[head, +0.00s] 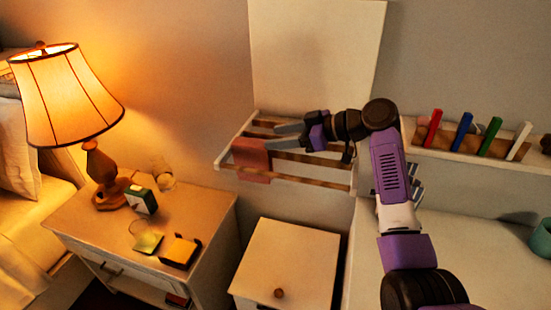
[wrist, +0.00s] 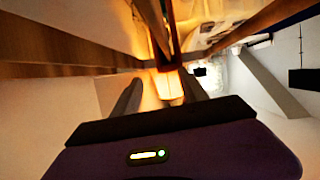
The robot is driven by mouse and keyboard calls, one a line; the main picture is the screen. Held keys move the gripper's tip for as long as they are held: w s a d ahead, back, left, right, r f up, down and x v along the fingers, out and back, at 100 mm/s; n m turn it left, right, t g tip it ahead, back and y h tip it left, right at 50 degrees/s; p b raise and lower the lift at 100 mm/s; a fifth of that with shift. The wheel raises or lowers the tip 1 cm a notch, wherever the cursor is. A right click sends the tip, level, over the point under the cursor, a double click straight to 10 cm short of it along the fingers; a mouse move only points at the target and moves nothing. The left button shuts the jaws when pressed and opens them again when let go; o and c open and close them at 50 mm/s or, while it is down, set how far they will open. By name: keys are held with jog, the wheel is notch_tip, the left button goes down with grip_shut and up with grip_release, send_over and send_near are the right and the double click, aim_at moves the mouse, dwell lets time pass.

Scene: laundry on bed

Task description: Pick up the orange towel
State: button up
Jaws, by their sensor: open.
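The orange towel (head: 252,162) hangs over the left end of a wooden bar on the wall drying rack (head: 315,178) in the head view. My gripper (head: 276,138) is open, its fingers pointing left, just to the right of the towel's upper part. I cannot tell whether a finger touches the towel. In the wrist view my gripper (wrist: 160,86) shows two spread grey fingers with warm-lit surfaces beyond them. I cannot clearly pick out the towel in that view.
A nightstand (head: 215,205) with a lit lamp (head: 65,95), small boxes and a glass stands at left. A small cabinet (head: 285,262) is below the rack. A shelf (head: 425,146) holding several coloured items is at right. The rack's wooden bars lie close around my gripper.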

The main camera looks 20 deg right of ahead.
jog(key=shift+g, duration=0.3)
jog(key=a+f, duration=0.2)
jog(key=a, duration=0.1)
jog(key=shift+s+a+f, duration=0.1)
jog(key=shift+f, duration=0.2)
jog(key=c, duration=0.7)
jog(key=shift+s, duration=0.1)
grip_shut()
jog(key=a+r, duration=0.1)
jog(key=r, duration=0.1)
jog(key=a+r+b, duration=0.1)
jog(key=r, duration=0.2)
jog(key=a+r+b, duration=0.1)
jog(key=r, duration=0.2)
jog(key=shift+w, duration=0.3)
notch_tip(320, 180, up, 12)
jog(key=d+b, duration=0.1)
jog(key=shift+w+d+b, duration=0.15)
jog(key=shift+w+b, duration=0.15)
jog(key=shift+b, duration=0.1)
